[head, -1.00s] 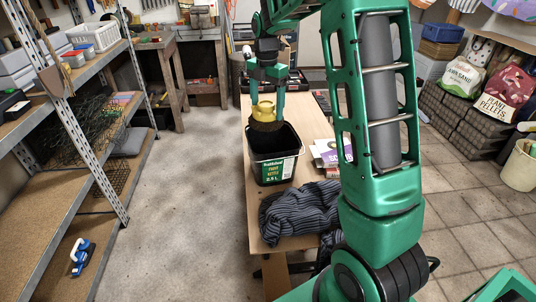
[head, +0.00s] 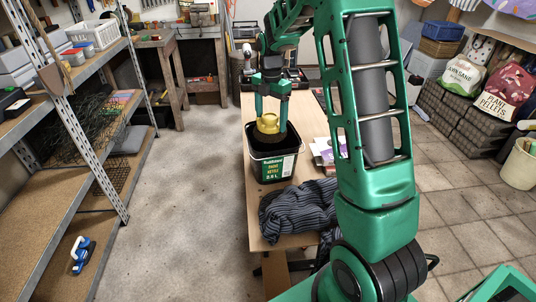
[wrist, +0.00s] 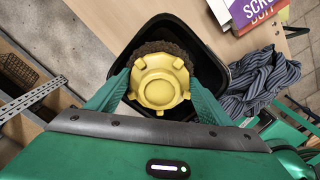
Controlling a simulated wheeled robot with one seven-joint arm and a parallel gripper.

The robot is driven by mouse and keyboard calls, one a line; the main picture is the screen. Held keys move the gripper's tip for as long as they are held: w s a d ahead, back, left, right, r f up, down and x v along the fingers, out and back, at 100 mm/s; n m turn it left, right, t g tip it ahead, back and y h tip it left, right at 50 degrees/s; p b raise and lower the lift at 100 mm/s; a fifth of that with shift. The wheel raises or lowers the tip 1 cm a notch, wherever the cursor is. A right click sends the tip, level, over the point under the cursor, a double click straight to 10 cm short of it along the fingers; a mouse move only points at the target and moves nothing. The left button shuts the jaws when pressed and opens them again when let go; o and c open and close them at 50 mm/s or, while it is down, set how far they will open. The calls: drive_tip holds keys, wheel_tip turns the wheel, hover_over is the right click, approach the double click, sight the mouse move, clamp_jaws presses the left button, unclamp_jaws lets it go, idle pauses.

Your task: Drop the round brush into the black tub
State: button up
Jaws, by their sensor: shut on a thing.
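The round brush has a yellow knob (head: 268,124) and dark bristles; in the wrist view its yellow top (wrist: 159,81) sits between my fingers. My gripper (head: 270,118) is shut on the brush and points down over the black tub (head: 273,167). The tub stands on the wooden bench and has a green and white label on its front. The bristles are at the tub's opening, at about rim height or slightly below; I cannot tell exactly how deep. In the wrist view the tub's dark rim (wrist: 236,50) surrounds the brush.
A striped cloth (head: 296,209) lies on the bench (head: 262,225) in front of the tub. Books (head: 325,154) lie to the tub's right. A metal shelf (head: 90,160) stands at the left, with open floor between it and the bench.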

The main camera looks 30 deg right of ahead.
drive_tip(key=shift+f, duration=0.1)
drive_tip(key=o, duration=1.5)
drive_tip(key=shift+c, duration=0.2)
wheel_tip(320, 180, up, 10)
drive_tip(key=shift+w+r, duration=0.15)
drive_tip(key=shift+r, duration=0.2)
